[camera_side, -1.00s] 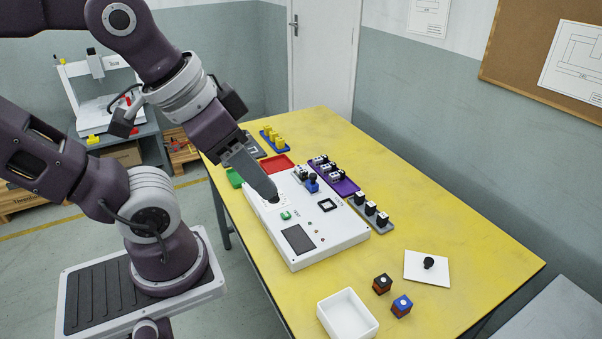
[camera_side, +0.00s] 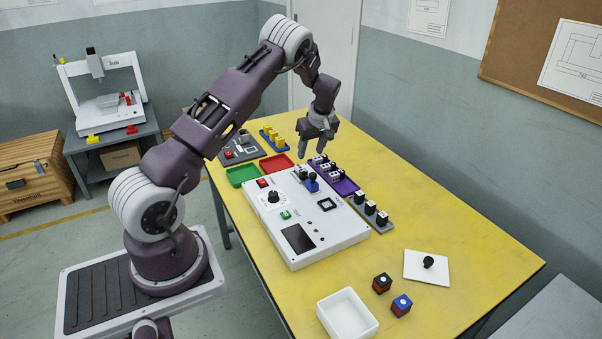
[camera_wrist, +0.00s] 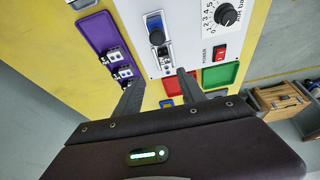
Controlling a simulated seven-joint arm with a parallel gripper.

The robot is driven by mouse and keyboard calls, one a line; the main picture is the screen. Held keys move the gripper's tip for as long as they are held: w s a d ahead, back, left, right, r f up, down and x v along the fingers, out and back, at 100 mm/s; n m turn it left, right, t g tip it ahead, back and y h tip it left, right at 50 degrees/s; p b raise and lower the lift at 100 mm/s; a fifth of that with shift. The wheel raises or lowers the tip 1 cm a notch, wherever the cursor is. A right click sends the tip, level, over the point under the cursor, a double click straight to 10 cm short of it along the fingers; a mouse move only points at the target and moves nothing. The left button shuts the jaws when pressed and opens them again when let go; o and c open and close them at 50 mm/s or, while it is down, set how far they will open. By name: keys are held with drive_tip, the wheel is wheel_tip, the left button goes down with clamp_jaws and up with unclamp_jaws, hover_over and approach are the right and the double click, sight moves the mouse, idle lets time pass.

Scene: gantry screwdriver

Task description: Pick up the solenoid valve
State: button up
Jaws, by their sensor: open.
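Small white-and-black blocks that look like the solenoid valves sit in a purple tray (camera_side: 347,187) at the right side of the white test panel. One block (camera_side: 326,168) shows there in the side view. Two show in the wrist view, an outer one (camera_wrist: 115,55) and one nearer my left finger (camera_wrist: 123,72). A similar grey-white block (camera_side: 302,174) is on the panel beside a blue part with a black knob (camera_side: 312,182). My gripper (camera_side: 314,150) is open and empty, pointing down above the far end of the panel and tray. Its fingers (camera_wrist: 160,80) hide part of the tray.
The white panel (camera_side: 345,235) carries a dial, buttons and a screen. Red (camera_side: 276,165) and green (camera_side: 242,175) trays and a blue tray of yellow parts (camera_side: 275,139) lie at the far end. A grey tray holds black parts (camera_side: 371,208). The table's right side is mostly clear.

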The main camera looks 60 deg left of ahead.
sight(301, 169)
drive_tip(key=x, duration=0.6)
drive_tip(key=s+x, duration=0.1)
drive_tip(key=x, duration=0.3)
drive_tip(key=shift+a, duration=0.4)
drive_tip(key=shift+r, duration=0.1)
clamp_jaws()
